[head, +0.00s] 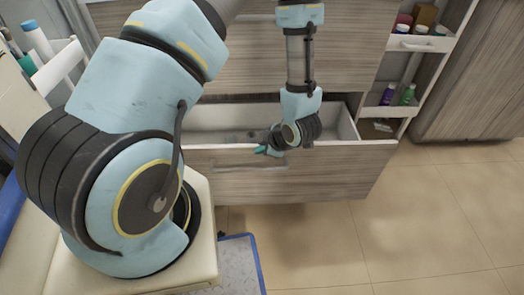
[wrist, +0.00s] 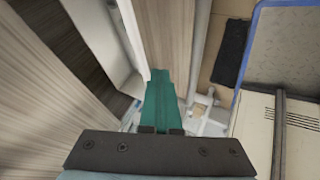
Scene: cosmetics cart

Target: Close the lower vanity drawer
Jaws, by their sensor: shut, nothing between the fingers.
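The lower vanity drawer (head: 320,178) has a wood-grain front and stands pulled out, with its pale inside (head: 215,117) showing. Its bar handle (head: 235,166) is on the front face. My gripper (head: 268,151) is at the top edge of the drawer front, left of its middle, with its teal fingers pointing left. In the wrist view the teal fingers (wrist: 162,100) are together and empty, and the drawer front (wrist: 172,35) is just beyond them. I cannot tell whether they touch it. My wrist hides part of the drawer's rim.
The wood-grain front above (head: 350,50) sits flush. An open side rack (head: 405,112) with bottles stands to the right. The tiled floor (head: 400,225) before the drawer is clear. A blue-edged mat (head: 240,262) lies near my base.

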